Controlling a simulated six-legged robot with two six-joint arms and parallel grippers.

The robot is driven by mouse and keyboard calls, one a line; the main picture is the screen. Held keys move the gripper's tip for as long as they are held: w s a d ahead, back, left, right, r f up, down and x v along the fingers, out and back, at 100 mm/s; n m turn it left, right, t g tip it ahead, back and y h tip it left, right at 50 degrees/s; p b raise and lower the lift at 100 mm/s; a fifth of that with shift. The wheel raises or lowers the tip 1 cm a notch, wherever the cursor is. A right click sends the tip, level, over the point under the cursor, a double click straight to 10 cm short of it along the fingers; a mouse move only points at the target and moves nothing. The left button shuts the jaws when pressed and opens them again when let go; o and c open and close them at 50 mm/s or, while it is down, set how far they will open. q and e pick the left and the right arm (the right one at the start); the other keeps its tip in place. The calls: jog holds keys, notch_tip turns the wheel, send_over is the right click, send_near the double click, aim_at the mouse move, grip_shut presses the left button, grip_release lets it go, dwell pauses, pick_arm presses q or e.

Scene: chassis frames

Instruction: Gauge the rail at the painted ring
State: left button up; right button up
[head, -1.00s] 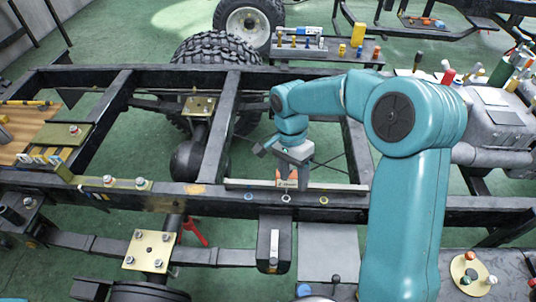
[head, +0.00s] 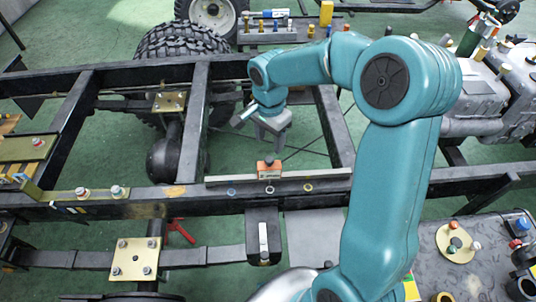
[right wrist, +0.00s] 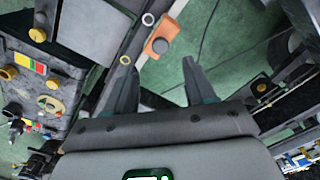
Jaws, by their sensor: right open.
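An orange block with a dark knob (head: 268,170) sits on a pale strip (head: 325,174) along the dark chassis rail (head: 400,190). Three small rings mark the rail's near face: a bluish one (head: 231,191), a white one (head: 270,189) and a yellowish one (head: 308,187). The block stands beside the white ring. My right gripper (head: 271,141) is open and empty above the block. In the right wrist view the orange block (right wrist: 159,41) lies beyond the open fingertips (right wrist: 157,70), with the white ring (right wrist: 148,19) and yellow ring (right wrist: 125,60) beside it. My left gripper is not in view.
A black box with a pale bar (head: 263,240) juts from the rail's near side. A grey bench (head: 440,245) with a brass disc (head: 454,243) is at the lower right. A tyre (head: 180,45) and a shelf of small parts (head: 290,33) are behind.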

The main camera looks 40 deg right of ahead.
aim_at(269, 159)
notch_tip(269, 159, down, 7)
jog(key=shift+w+f, duration=0.1)
jog(key=shift+f, duration=0.25)
